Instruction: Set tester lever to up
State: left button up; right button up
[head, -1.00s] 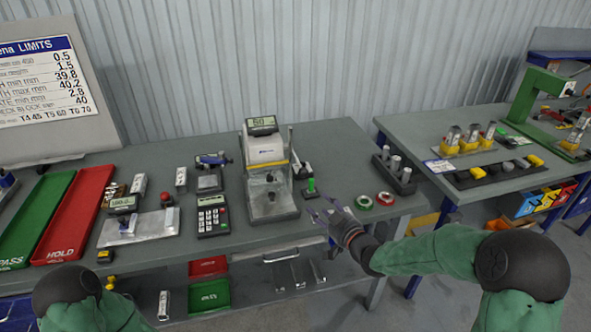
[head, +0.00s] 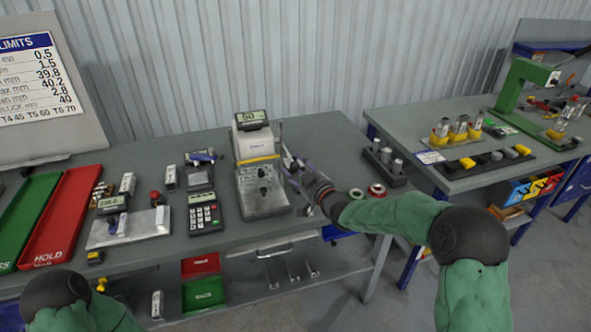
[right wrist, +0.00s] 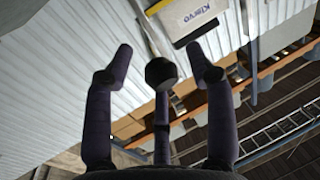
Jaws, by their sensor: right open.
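The tester (head: 262,190) is a pale and grey bench machine with a small display on top, at the middle of the table. A thin upright rod (head: 281,135) shows at its right side; its lower part is hidden by my gripper. My right gripper (head: 291,165) is open beside the tester's right side. In the right wrist view, a dark round knob on a stem (right wrist: 161,73) shows between the spread fingers (right wrist: 163,60). It looks like the lever's knob; contact cannot be told. The tester's labelled housing (right wrist: 197,18) appears upside down there. My left gripper is out of view.
A keypad device (head: 204,213) and a metal plate gauge (head: 130,228) stand left of the tester. Red (head: 98,172) and green (head: 50,178) trays lie farther left. Tape rolls (head: 376,190) and a dark holder of cylinders (head: 372,163) are to the right.

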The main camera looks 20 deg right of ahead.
jog(key=shift+w+a, duration=0.15)
jog(key=shift+w, duration=0.25)
grip_shut()
jog(key=shift+r, duration=0.15)
